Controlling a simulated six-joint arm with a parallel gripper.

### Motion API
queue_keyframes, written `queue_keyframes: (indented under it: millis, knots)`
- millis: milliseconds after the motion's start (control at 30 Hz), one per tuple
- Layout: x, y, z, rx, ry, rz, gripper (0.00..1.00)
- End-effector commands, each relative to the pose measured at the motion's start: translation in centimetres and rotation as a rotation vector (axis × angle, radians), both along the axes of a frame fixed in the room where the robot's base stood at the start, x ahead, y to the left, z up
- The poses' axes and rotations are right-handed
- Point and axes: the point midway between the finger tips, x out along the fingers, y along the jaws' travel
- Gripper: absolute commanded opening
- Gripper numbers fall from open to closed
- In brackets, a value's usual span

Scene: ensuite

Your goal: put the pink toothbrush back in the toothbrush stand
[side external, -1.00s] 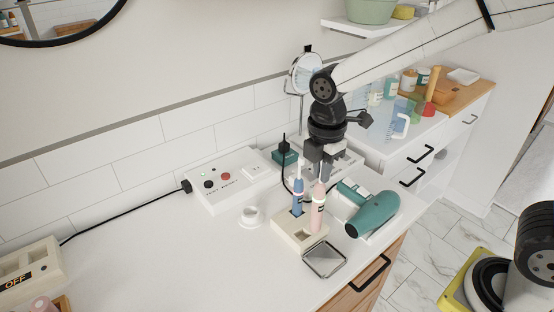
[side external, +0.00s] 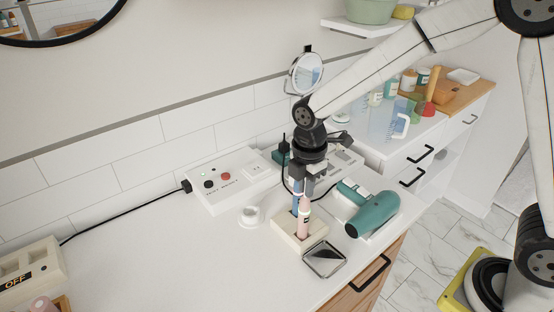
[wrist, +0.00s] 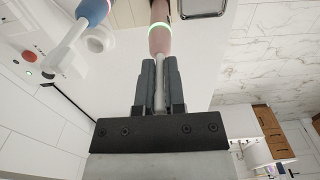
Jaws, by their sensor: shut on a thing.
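My gripper (side external: 304,181) points down over the toothbrush stand and is shut on the thin neck of the pink toothbrush (side external: 304,221). In the wrist view the neck lies between the two fingers (wrist: 159,66), and the pink handle (wrist: 160,40) with a glowing green ring extends beyond the fingertips. The brush is about upright. Its lower end is at the stand's top; I cannot tell whether it is inside a hole. The cream toothbrush stand (side external: 286,231) sits on the white counter. A blue toothbrush (side external: 295,204) stands in it, just behind the pink one; it also shows in the wrist view (wrist: 93,11).
A teal hair dryer (side external: 372,214) lies right of the stand. A dark-rimmed square dish (side external: 325,259) is in front, near the counter edge. A small white cup-like holder (side external: 251,216) and a switch box (side external: 224,181) are to the left. The left counter is mostly clear.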

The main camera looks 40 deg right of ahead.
Motion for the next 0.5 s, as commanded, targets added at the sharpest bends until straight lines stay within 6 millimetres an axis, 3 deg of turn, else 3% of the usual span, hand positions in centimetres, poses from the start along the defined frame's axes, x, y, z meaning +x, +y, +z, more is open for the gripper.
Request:
queue_keyframes:
  millis: [500]
  knots:
    - [-0.01,0.0,-1.12,0.0,0.0,0.0,0.0]
